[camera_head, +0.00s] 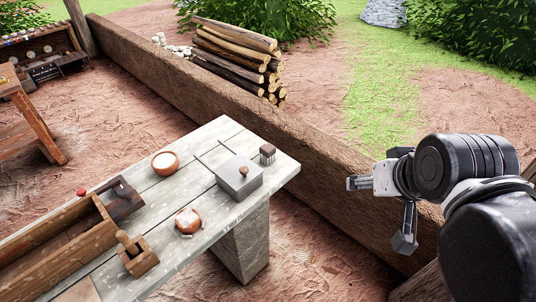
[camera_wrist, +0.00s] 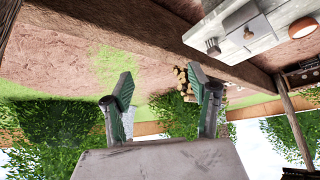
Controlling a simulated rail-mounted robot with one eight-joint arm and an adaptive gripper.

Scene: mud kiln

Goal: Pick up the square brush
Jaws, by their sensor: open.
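The square brush (camera_head: 267,153) is a small dark block with a brown top. It stands near the far right corner of the grey plank bench (camera_head: 215,137). In the wrist view, which is upside down, the brush (camera_wrist: 212,47) shows small at the upper right. My gripper (camera_head: 376,213) is open and empty, well to the right of the bench and apart from the brush. Its two spread fingers (camera_wrist: 160,82) show in the wrist view with nothing between them.
A grey box with a round knob (camera_head: 238,179) stands close beside the brush. Two clay bowls (camera_head: 165,163) (camera_head: 188,221), a wooden trough (camera_head: 60,245) and a small wooden box (camera_head: 138,258) are further left. A low mud wall (camera_head: 300,136) runs behind the bench, with stacked logs (camera_head: 238,55) beyond.

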